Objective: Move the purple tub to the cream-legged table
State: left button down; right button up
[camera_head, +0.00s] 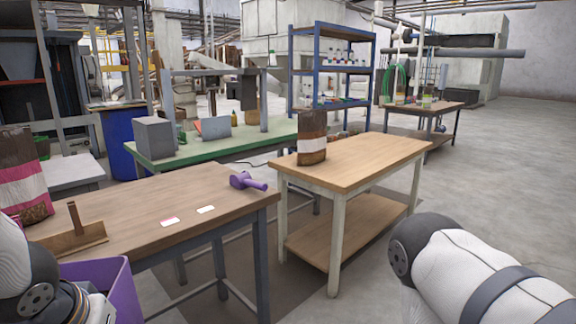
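The purple tub (122,287) shows at the bottom left, cut off by the picture's lower edge, in front of the near wooden table. My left arm comes in at the lower left and its wrist is right against the tub. The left fingers are hidden or out of frame, so I cannot tell whether they hold the tub. The cream-legged table (385,153) stands at the centre right, with a wooden top and a lower shelf. My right arm crosses the lower right corner; its gripper is out of view.
A brown and white sack (312,138) stands on the cream-legged table's left back part; the rest of its top is clear. The near grey-legged table (150,200) holds a purple scoop-like tool (247,181), labels and a wooden piece. Open floor (480,170) lies to the right.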

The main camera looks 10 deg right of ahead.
aim_at(355, 153)
jog(key=i+l+z, duration=0.2)
jog(key=z, duration=0.15)
jog(key=i+l+z, duration=0.45)
jog(key=z, duration=0.2)
jog(key=i+l+z, duration=0.15)
jog(key=i+z, duration=0.2)
jog(key=i, duration=0.25)
jog(key=i+z, duration=0.35)
jog(key=i, duration=0.25)
jog(key=i+u, duration=0.1)
jog(key=i, duration=0.35)
jog(key=i+l+u, duration=0.15)
jog(key=i, duration=0.3)
jog(key=i+l+u, duration=0.1)
jog(key=i, duration=0.35)
jog(key=i+l+u, duration=0.1)
jog(key=i+u, duration=0.25)
jog(key=i+l+u, duration=0.15)
jog(key=u, duration=0.15)
jog(key=i+l+u, duration=0.35)
jog(key=i+u, duration=0.2)
jog(key=i+j, duration=0.3)
jog(key=i, duration=0.05)
